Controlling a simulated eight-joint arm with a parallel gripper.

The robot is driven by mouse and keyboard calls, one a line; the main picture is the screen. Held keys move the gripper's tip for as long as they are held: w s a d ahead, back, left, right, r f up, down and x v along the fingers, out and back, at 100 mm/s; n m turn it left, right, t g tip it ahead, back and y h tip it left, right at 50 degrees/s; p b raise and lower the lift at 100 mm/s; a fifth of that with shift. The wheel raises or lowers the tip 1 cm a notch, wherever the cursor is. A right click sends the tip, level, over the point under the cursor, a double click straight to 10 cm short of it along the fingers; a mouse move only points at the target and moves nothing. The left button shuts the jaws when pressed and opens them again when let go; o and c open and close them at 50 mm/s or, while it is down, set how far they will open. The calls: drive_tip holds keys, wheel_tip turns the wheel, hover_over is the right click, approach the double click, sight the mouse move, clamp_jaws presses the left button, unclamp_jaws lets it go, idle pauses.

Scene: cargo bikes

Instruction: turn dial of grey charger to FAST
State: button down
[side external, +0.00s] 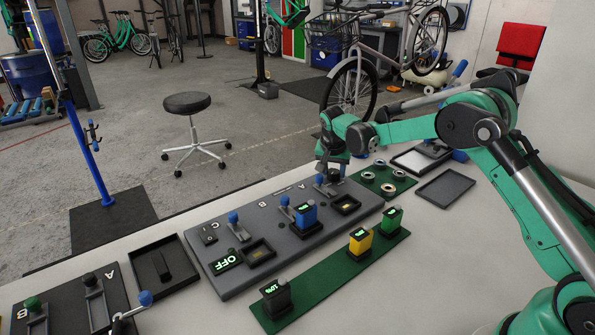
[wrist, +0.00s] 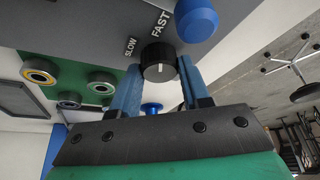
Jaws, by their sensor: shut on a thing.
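The grey charger (side external: 290,235) is a long panel on the table, with blue-knobbed levers, sockets and a green OFF display (side external: 227,263). Its black dial (wrist: 158,62) shows in the wrist view, with SLOW and FAST printed beside it. A short white mark is on the dial's face; I cannot tell exactly which word it points to. My gripper (wrist: 160,66) is shut on the dial, one blue finger on each side. In the side view my gripper (side external: 327,182) is at the charger's far end and hides the dial there.
A blue knob (wrist: 197,19) is close beside the dial. A blue battery (side external: 304,215) stands on the charger. A green strip (side external: 325,280) with black, yellow and green batteries lies in front. A green plate with rings (side external: 371,186) and a dark tray (side external: 445,190) are at the right.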

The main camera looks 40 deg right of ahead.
sight(330, 184)
drive_tip(key=shift+m, duration=0.6)
drive_tip(key=shift+c, duration=2.1)
unclamp_jaws()
drive_tip(key=shift+v, duration=2.8)
drive_tip(key=shift+w+r, duration=0.1)
drive_tip(key=shift+w, duration=0.05)
